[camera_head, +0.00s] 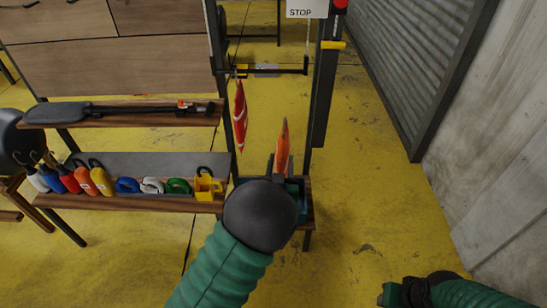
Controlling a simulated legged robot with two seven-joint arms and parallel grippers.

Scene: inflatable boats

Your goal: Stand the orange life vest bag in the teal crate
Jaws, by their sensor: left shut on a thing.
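The orange life vest bag (283,142) stands upright and thin, seen nearly edge-on, above the teal crate (302,194). My left gripper (281,166) is shut on the bag at its lower part. My dark round wrist hides most of the crate and the gripper. I cannot tell whether the bag's bottom touches the crate floor. My right arm's end (395,293) is low at the bottom right, away from the crate. Its fingers cannot be made out.
A red-and-white pennant-like item (240,115) hangs just left of the bag. A wooden shelf (130,201) holds several coloured items and a yellow mug-like holder (207,187). A black paddle (60,113) lies above. A dark post (326,95) stands behind right. Yellow floor (375,215) is clear at right.

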